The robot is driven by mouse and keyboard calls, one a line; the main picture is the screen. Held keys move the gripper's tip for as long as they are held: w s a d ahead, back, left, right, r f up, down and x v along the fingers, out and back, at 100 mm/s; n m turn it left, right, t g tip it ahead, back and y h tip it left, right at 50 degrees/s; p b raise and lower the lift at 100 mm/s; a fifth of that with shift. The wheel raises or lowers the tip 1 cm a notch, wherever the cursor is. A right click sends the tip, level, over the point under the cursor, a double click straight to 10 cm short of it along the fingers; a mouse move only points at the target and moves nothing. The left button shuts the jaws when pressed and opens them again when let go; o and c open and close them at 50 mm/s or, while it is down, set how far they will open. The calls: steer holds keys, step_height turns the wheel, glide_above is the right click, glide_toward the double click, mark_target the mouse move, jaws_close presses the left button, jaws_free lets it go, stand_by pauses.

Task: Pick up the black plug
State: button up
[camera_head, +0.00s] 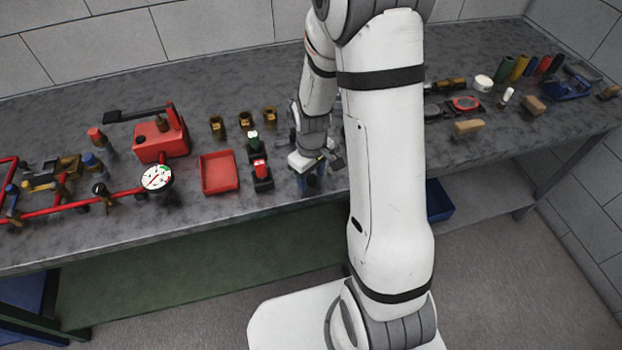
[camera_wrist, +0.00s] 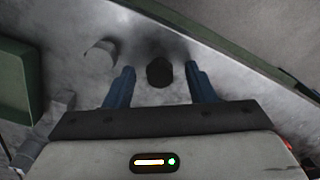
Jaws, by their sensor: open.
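The black plug (camera_wrist: 159,72) stands on the grey workbench between the two blue fingers of my gripper (camera_wrist: 161,88) in the wrist view. In the head view my gripper (camera_head: 312,180) is low over the front part of the bench, pointing down, and the plug is hidden there by the gripper and arm.
A pale grey cylinder (camera_wrist: 100,57) stands left of the left finger. In the head view, a red tray (camera_head: 220,173), a red-topped black part (camera_head: 262,174) and a pressure gauge (camera_head: 156,177) lie left of my gripper. The bench's front edge is close.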

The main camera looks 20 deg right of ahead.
steer(key=shift+c, duration=0.3)
jaws_close()
steer(key=shift+r, duration=0.1)
